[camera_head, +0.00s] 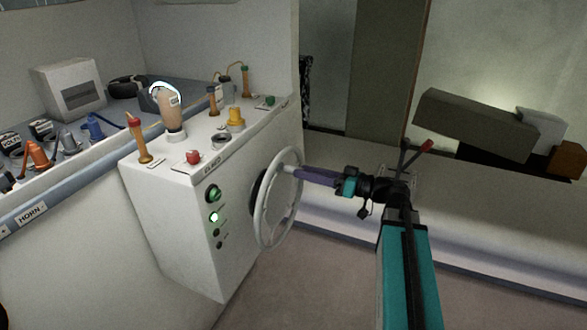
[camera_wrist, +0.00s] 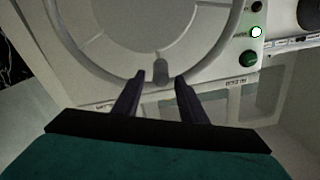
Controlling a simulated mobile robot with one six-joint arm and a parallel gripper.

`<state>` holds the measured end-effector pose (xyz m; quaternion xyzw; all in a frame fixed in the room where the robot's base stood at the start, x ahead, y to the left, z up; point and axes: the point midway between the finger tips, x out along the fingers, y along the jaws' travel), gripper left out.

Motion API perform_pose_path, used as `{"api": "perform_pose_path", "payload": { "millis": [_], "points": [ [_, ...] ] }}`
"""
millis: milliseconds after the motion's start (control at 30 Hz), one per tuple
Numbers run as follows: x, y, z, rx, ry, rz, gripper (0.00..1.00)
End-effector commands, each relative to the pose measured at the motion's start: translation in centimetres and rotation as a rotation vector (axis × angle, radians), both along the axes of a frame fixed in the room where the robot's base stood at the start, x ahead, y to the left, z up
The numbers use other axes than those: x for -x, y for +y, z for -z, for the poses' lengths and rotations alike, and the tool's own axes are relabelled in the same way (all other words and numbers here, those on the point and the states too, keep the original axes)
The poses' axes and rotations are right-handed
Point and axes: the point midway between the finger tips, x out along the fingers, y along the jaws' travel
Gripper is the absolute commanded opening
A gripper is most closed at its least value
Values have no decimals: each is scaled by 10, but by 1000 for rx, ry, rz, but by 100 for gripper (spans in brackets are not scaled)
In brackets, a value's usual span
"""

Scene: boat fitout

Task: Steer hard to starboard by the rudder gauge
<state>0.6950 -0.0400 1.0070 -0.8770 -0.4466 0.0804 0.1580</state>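A grey steering wheel (camera_head: 262,222) stands on the side face of a white console (camera_head: 165,225). In the wrist view the wheel's rim (camera_wrist: 236,30) curves around a pale disc, and a short dark grey knob (camera_wrist: 160,70) sticks out at the rim. My gripper (camera_head: 289,170) reaches to the wheel's upper part from the right. In the wrist view my gripper (camera_wrist: 160,80) is open, with one finger on each side of the knob and gaps showing on both sides. I cannot make out a rudder gauge in either view.
Beside the wheel are a green button (camera_head: 213,194) and a lit lamp (camera_head: 214,217). The console top holds a tan-handled lever (camera_head: 168,101), a red button (camera_head: 193,157) and a yellow knob (camera_head: 236,117). A HORN label (camera_head: 31,213) is at left. A long bench (camera_head: 480,215) runs behind my arm.

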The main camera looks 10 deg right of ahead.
Motion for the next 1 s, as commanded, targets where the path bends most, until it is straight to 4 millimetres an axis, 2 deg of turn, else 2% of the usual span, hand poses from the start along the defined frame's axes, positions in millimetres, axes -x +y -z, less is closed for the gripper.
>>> {"api": "perform_pose_path", "payload": {
  "millis": [300,767,1000],
  "points": [
    [-20,27,-1,0,0,-1,38],
    [-24,33,0,0,0,1,38],
    [-24,33,0,0,0,1,0]
  ]
}}
